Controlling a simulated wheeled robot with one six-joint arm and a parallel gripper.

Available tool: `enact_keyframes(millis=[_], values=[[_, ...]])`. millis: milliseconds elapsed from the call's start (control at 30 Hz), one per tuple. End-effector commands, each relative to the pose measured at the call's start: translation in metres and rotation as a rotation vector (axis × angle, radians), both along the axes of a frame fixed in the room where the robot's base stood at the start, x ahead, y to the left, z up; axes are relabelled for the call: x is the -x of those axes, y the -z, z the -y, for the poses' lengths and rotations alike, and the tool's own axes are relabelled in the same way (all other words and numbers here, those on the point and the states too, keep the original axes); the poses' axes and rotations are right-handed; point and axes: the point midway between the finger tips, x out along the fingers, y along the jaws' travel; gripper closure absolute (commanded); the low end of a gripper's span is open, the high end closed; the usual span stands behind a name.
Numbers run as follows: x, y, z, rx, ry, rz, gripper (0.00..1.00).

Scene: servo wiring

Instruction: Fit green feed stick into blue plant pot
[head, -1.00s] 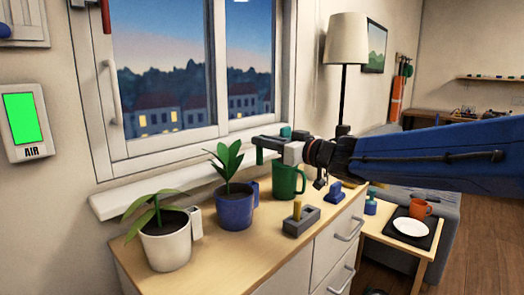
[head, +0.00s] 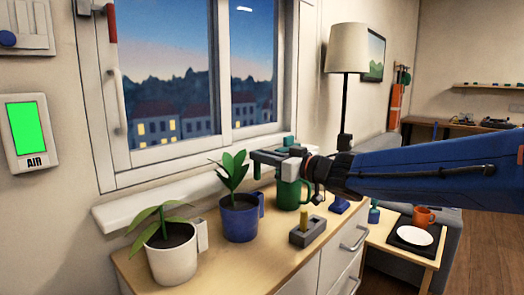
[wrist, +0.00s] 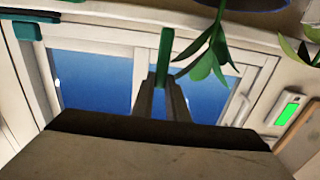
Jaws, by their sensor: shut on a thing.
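My gripper (head: 257,154) is shut on the green feed stick (head: 257,172). The stick hangs down from the fingertips, and it also shows between the fingers in the wrist view (wrist: 165,60). The blue plant pot (head: 238,224) stands on the cabinet with a leafy plant in it. A narrow blue sleeve (head: 261,204) sits at the pot's right rim. The stick's lower end is above this sleeve and looks apart from it; the exact alignment in depth is unclear. In the wrist view only the pot's dark edge (wrist: 255,4) shows at the top.
A white pot (head: 172,258) with a white sleeve (head: 202,235) stands left. A grey holder (head: 307,234) with a yellow stick (head: 304,217) lies right, in front of a green mug (head: 288,196). The window sill (head: 140,212) runs behind. Bare cabinet top (head: 245,262) lies in front.

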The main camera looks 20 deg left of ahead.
Motion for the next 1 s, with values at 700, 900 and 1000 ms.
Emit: enact_keyframes(millis=[700,900,1000], values=[[0.0,0.033,0.0,-0.001,0.0,0.001,1.0],[0.0,0.033,0.0,-0.001,0.0,0.001,1.0],[0.0,0.033,0.0,-0.001,0.0,0.001,1.0]])
